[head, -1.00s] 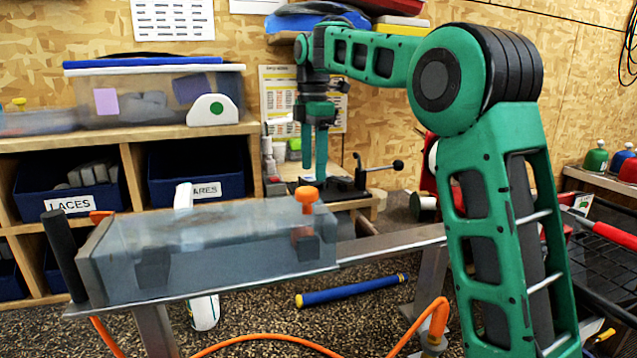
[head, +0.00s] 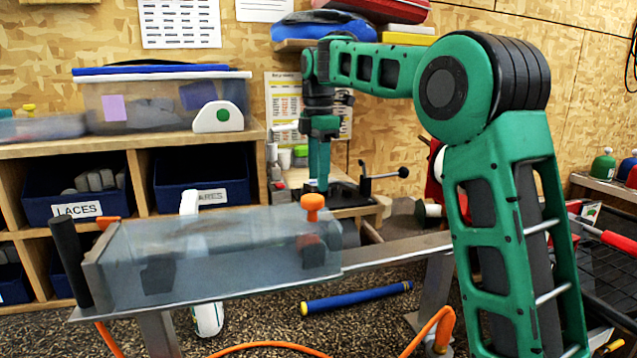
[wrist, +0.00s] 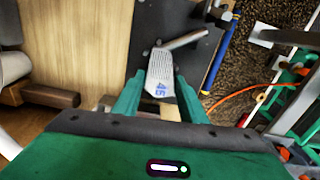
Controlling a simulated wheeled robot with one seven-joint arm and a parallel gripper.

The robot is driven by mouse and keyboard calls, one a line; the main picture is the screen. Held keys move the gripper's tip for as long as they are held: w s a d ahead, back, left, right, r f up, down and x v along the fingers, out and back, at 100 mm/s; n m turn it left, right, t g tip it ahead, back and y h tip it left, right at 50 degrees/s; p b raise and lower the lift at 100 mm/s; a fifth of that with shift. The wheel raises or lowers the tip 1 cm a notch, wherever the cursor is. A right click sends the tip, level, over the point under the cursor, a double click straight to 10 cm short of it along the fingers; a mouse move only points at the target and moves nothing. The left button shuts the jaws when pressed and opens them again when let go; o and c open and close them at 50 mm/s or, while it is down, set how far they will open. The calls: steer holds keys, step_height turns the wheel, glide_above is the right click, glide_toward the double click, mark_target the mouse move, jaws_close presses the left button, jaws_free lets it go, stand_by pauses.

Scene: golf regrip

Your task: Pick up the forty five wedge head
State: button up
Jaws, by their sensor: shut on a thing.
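The forty five wedge head (wrist: 160,72) is a grey metal club head with grooves and a blue "45" on it. It sits between the two green fingers of my gripper (wrist: 160,92) in the wrist view. My gripper is shut on it. In the head view my gripper (head: 319,165) points down at the back bench, beside a black vise with a lever. The wedge head cannot be made out in the head view.
A black vise lever (head: 385,174) stands just right of my gripper. A clear solvent tray (head: 215,260) with an orange knob is in front. Cubbies with blue bins (head: 75,190) and a lidded plastic box (head: 160,100) are at left. A blue tube (head: 357,298) lies on the floor.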

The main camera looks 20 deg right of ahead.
step_height(320, 180, up, 4)
steer(key=shift+f, duration=0.15)
steer(key=s+a+r, duration=0.7)
steer(key=s+a, duration=0.1)
steer(key=shift+a, duration=0.25)
steer(key=shift+s, duration=0.1)
